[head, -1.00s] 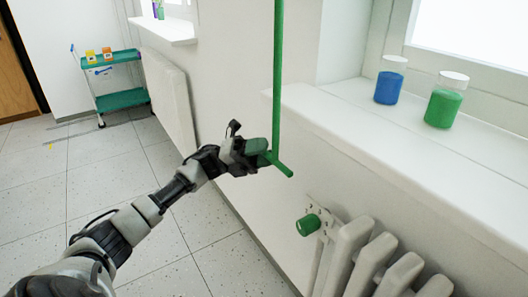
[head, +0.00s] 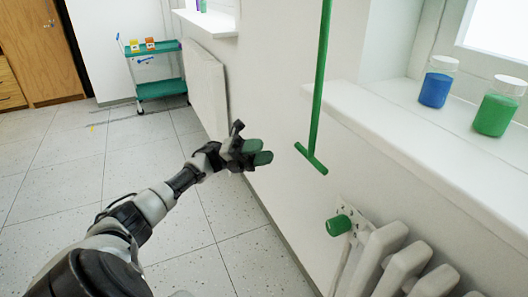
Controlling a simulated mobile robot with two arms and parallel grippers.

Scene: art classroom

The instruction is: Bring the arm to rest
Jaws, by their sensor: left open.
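My left gripper (head: 260,152) is in the middle of the head view, at the end of my arm reaching in from the lower left. Its green-padded fingers are apart and hold nothing. A green rod with a crossbar handle (head: 311,158) hangs to the right of the gripper, in front of the wall. A visible gap lies between the fingers and the handle. My right gripper is not in view.
A white radiator (head: 398,255) with a green valve knob (head: 339,225) is at the lower right. Blue (head: 436,88) and green (head: 495,110) jars stand on the windowsill (head: 420,150). A teal trolley (head: 160,88) is at the back left. The floor (head: 60,170) at left is clear.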

